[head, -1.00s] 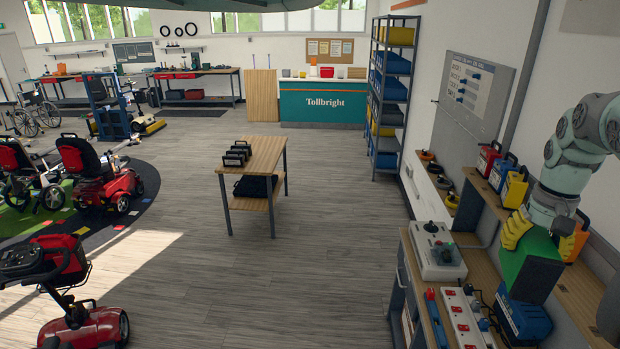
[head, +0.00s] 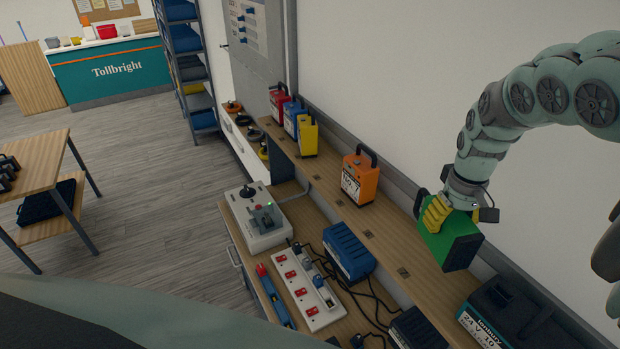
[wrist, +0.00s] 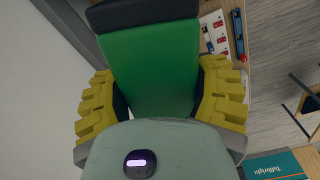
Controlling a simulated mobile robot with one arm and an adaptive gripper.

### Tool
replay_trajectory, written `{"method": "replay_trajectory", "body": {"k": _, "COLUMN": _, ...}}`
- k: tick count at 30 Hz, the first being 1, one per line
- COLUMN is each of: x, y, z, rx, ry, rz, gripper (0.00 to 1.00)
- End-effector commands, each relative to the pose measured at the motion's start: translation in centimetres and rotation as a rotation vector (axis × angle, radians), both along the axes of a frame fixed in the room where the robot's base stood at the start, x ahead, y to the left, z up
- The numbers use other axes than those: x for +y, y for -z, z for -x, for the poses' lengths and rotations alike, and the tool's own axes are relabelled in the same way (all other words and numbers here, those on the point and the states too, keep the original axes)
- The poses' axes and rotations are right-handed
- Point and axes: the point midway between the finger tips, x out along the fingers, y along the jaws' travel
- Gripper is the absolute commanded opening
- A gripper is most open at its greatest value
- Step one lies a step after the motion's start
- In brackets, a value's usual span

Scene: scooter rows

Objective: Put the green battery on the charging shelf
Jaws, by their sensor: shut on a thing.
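The green battery (head: 447,240) is a green block with a dark end. My gripper (head: 437,214) has yellow fingers and is shut on it. In the head view it is held tilted at the charging shelf (head: 385,236), a long wooden ledge along the wall. I cannot tell whether the battery touches the shelf. In the wrist view the green battery (wrist: 150,65) fills the space between the yellow fingers of my gripper (wrist: 160,105), its dark end at the top. The battery's far side is hidden.
Red (head: 279,104), blue (head: 295,117), yellow (head: 307,136) and orange (head: 360,180) batteries stand on the shelf to the left. A dark teal case (head: 500,315) is at the near right. Below are a control box (head: 257,222), power strip (head: 309,298) and blue charger (head: 347,252). Bare shelf shows right of the orange battery.

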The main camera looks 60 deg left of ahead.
Motion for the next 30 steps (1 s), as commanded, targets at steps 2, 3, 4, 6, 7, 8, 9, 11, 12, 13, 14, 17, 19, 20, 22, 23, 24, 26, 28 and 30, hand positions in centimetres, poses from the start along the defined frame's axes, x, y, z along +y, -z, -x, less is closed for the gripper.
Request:
{"method": "replay_trajectory", "body": {"k": 2, "x": 0.2, "y": 0.4, "z": 0.2, "rx": -0.001, "ry": -0.013, "rz": -0.002, "gripper": 0.21}}
{"method": "replay_trajectory", "body": {"k": 3, "x": 0.2, "y": 0.7, "z": 0.2, "rx": -0.001, "ry": -0.016, "rz": -0.002, "gripper": 0.21}}
{"method": "replay_trajectory", "body": {"k": 4, "x": 0.2, "y": 1.1, "z": 0.3, "rx": -0.001, "ry": -0.017, "rz": -0.002, "gripper": 0.21}}
{"method": "replay_trajectory", "body": {"k": 6, "x": 0.2, "y": 2.2, "z": 0.3, "rx": 0.000, "ry": -0.018, "rz": -0.003, "gripper": 0.21}}
{"method": "replay_trajectory", "body": {"k": 7, "x": 0.2, "y": 2.7, "z": 0.3, "rx": 0.001, "ry": -0.017, "rz": -0.003, "gripper": 0.21}}
{"method": "replay_trajectory", "body": {"k": 8, "x": 0.2, "y": 3.1, "z": 0.3, "rx": 0.001, "ry": -0.016, "rz": -0.004, "gripper": 0.21}}
{"method": "replay_trajectory", "body": {"k": 9, "x": 0.2, "y": 3.7, "z": 0.3, "rx": 0.000, "ry": -0.016, "rz": -0.004, "gripper": 0.21}}
{"method": "replay_trajectory", "body": {"k": 11, "x": 0.3, "y": 4.5, "z": 0.3, "rx": 0.001, "ry": -0.017, "rz": -0.007, "gripper": 0.21}}
{"method": "replay_trajectory", "body": {"k": 12, "x": 0.3, "y": 4.9, "z": 0.2, "rx": 0.000, "ry": -0.015, "rz": -0.008, "gripper": 0.21}}
{"method": "replay_trajectory", "body": {"k": 13, "x": 0.3, "y": 5.3, "z": 0.2, "rx": 0.000, "ry": -0.015, "rz": -0.008, "gripper": 0.21}}
{"method": "replay_trajectory", "body": {"k": 14, "x": 0.2, "y": 5.5, "z": 0.2, "rx": -0.001, "ry": -0.015, "rz": -0.007, "gripper": 0.21}}
{"method": "replay_trajectory", "body": {"k": 17, "x": 0.2, "y": 5.9, "z": 0.3, "rx": 0.001, "ry": -0.015, "rz": -0.004, "gripper": 0.21}}
{"method": "replay_trajectory", "body": {"k": 19, "x": 0.2, "y": 6.1, "z": 0.2, "rx": 0.000, "ry": -0.015, "rz": -0.003, "gripper": 0.21}}
{"method": "replay_trajectory", "body": {"k": 20, "x": 0.2, "y": 6.2, "z": 0.2, "rx": -0.001, "ry": -0.016, "rz": -0.003, "gripper": 0.21}}
{"method": "replay_trajectory", "body": {"k": 22, "x": 0.2, "y": 6.7, "z": 0.2, "rx": -0.001, "ry": -0.016, "rz": -0.003, "gripper": 0.21}}
{"method": "replay_trajectory", "body": {"k": 23, "x": 0.2, "y": 7.0, "z": 0.2, "rx": 0.000, "ry": -0.016, "rz": -0.003, "gripper": 0.21}}
{"method": "replay_trajectory", "body": {"k": 24, "x": 0.2, "y": 7.5, "z": 0.3, "rx": 0.001, "ry": -0.016, "rz": -0.004, "gripper": 0.21}}
{"method": "replay_trajectory", "body": {"k": 26, "x": 0.2, "y": 8.1, "z": 0.4, "rx": 0.003, "ry": -0.015, "rz": -0.003, "gripper": 0.21}}
{"method": "replay_trajectory", "body": {"k": 28, "x": 0.4, "y": 8.2, "z": 0.3, "rx": 0.002, "ry": -0.015, "rz": -0.005, "gripper": 0.21}}
{"method": "replay_trajectory", "body": {"k": 30, "x": 0.4, "y": 8.7, "z": 0.2, "rx": 0.000, "ry": -0.015, "rz": -0.005, "gripper": 0.21}}
